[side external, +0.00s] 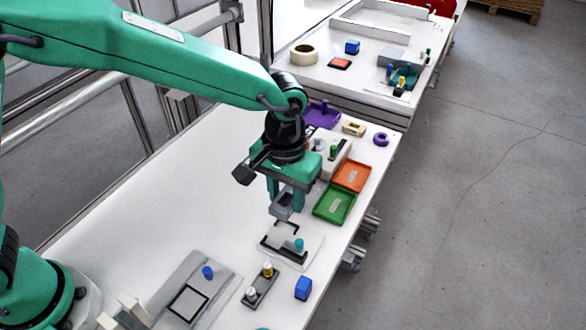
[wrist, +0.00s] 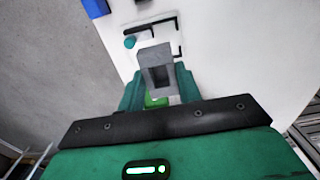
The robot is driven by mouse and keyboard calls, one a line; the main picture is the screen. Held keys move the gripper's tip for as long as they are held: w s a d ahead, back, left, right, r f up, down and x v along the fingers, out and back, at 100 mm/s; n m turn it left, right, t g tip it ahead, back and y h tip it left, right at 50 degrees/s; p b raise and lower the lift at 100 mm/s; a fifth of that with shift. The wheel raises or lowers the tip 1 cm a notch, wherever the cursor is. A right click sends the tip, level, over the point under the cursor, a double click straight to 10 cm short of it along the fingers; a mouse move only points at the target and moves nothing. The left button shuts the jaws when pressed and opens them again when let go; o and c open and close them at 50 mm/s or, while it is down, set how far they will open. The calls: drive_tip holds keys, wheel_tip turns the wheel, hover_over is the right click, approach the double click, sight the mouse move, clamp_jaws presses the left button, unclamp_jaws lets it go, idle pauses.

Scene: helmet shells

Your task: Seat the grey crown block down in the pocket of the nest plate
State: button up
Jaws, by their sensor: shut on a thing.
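My gripper (side external: 286,198) is shut on the grey crown block (side external: 281,206), which hangs below the green fingers. In the wrist view the block (wrist: 157,58) sticks out ahead of the fingers (wrist: 158,88), with a dark recess in its face. The block is in the air, apart from the white plate (side external: 304,262) below it. This plate, which looks like the nest plate, has black corner brackets around its pocket and a teal knob (side external: 299,244). It also shows in the wrist view (wrist: 151,33), partly hidden by the block.
Green (side external: 335,203) and orange (side external: 352,176) trays lie behind the plate to the right. In front are a blue block (side external: 303,288), a dark strip with knobs (side external: 260,287) and a grey plate with a black square outline (side external: 203,262). The table's left middle is clear.

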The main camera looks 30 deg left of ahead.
drive_tip(key=s+d, duration=0.3)
drive_tip(key=s, duration=0.8)
hover_over(280, 236)
wheel_tip(280, 236, down, 6)
drive_tip(key=shift+f, duration=2.15)
drive_tip(key=shift+f, duration=0.15)
drive_tip(key=o, duration=1)
wheel_tip(280, 236, up, 12)
drive_tip(key=shift+r, duration=0.2)
